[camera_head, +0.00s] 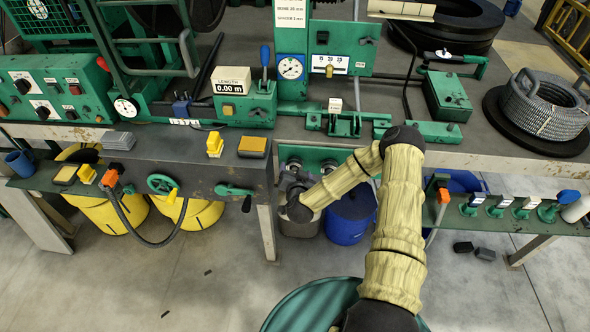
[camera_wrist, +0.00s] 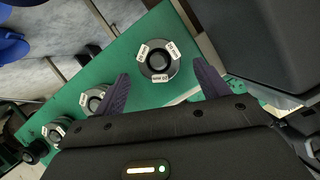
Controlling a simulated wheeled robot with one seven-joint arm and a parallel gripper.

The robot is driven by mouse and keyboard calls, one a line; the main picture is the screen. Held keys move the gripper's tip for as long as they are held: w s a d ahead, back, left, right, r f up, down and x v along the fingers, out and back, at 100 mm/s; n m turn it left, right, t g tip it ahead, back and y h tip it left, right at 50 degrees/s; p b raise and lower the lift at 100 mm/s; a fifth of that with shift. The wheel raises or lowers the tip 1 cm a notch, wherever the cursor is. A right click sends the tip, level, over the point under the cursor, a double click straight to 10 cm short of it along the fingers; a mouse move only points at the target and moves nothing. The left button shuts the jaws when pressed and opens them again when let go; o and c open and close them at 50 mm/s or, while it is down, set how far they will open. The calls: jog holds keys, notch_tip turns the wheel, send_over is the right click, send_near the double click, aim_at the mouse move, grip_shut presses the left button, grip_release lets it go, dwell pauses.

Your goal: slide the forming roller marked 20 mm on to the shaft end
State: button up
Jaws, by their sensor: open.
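More round parts with white tags (camera_wrist: 92,101) sit along the panel to the lower left. In the head view my gripper is at the green panel (camera_head: 312,155) under the bench edge, partly hidden. I cannot single out the shaft end.
A side rack (camera_head: 515,222) at right holds several small tagged items. A blue bin (camera_head: 350,215) and yellow bins (camera_head: 105,212) stand below. The floor at front left is mostly clear.

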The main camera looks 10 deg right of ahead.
aim_at(295, 167)
jog(key=shift+b+x, duration=0.65)
jog(key=shift+x, duration=0.95)
jog(key=shift+r, duration=0.1)
grip_shut()
jog(key=shift+s+a, duration=0.15)
jog(key=shift+s, duration=0.2)
jog(key=s+a+p, duration=0.1)
jog(key=s+a, duration=0.1)
jog(key=s, duration=0.4)
jog(key=shift+s+p, duration=0.35)
jog(key=shift+s, duration=0.05)
dwell(1.5)
jog(key=shift+a, duration=0.1)
